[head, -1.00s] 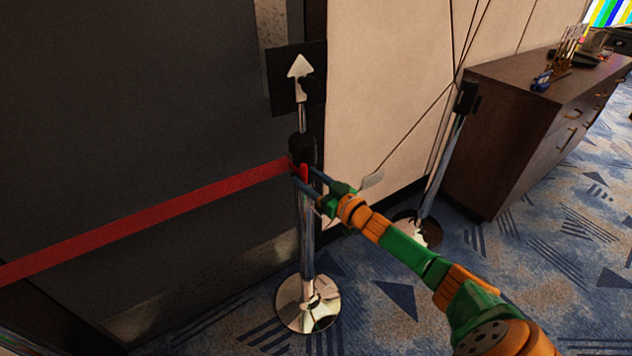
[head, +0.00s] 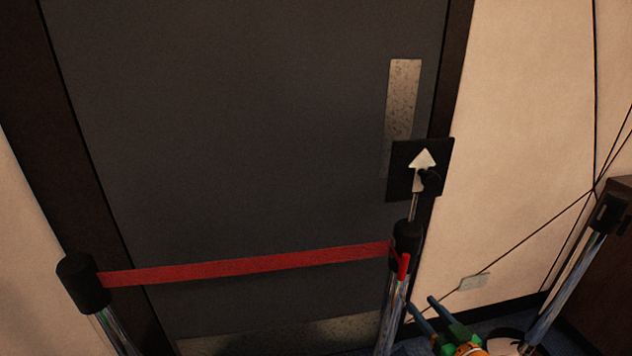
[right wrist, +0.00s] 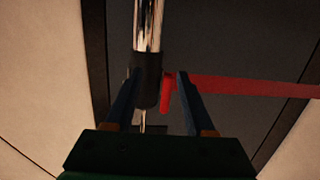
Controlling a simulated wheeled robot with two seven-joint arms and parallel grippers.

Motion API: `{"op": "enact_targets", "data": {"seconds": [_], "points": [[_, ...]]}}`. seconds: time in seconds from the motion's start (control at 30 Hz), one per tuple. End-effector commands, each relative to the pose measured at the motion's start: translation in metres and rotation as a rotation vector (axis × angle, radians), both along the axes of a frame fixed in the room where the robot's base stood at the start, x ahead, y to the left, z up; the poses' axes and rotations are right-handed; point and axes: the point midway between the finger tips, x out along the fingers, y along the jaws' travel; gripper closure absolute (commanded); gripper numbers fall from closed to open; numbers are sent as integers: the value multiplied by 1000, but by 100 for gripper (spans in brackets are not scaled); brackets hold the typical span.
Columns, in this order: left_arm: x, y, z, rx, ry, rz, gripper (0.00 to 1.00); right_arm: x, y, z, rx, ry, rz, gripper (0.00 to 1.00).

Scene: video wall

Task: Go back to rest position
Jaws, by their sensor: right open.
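My right gripper (head: 421,303) is low in the head view, just right of the middle stanchion (head: 392,312), with its two blue fingers apart and empty. In the head view the fingertips are below the red belt end (head: 403,266) and clear of it. In the right wrist view, the open fingers (right wrist: 159,74) appear on either side of the post's black head (right wrist: 147,82) and the red belt end (right wrist: 166,93), which lie beyond them. The red belt (head: 245,265) runs taut between the left stanchion (head: 85,284) and the middle one. My left gripper is out of view.
A dark door (head: 250,130) stands behind the belt. The middle stanchion carries a black sign (head: 402,172) with a white arrow. Another stanchion (head: 566,285) stands at the right, beside a dark wooden cabinet (head: 618,270). A pale wall (head: 530,130) lies behind.

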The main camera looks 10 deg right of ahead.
Motion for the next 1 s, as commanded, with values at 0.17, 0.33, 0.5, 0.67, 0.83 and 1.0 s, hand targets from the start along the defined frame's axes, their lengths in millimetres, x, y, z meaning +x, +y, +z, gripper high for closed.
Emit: {"op": "enact_targets", "data": {"seconds": [0.17, 0.33, 0.5, 0.67, 0.83, 1.0], "points": [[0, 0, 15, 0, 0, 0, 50, -92, 10, -156, -75, 451, -117, 45], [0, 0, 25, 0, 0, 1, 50, -228, 61, -263, -148, 895, -82, 45], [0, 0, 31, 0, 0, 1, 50, -345, 117, -303, -186, 1210, 29, 45], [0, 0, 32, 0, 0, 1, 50, -391, 140, -310, -200, 1325, 91, 45], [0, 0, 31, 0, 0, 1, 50, -394, 141, -310, -201, 1331, 96, 45], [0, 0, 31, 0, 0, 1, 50, -393, 141, -311, -201, 1330, 94, 45]]}}
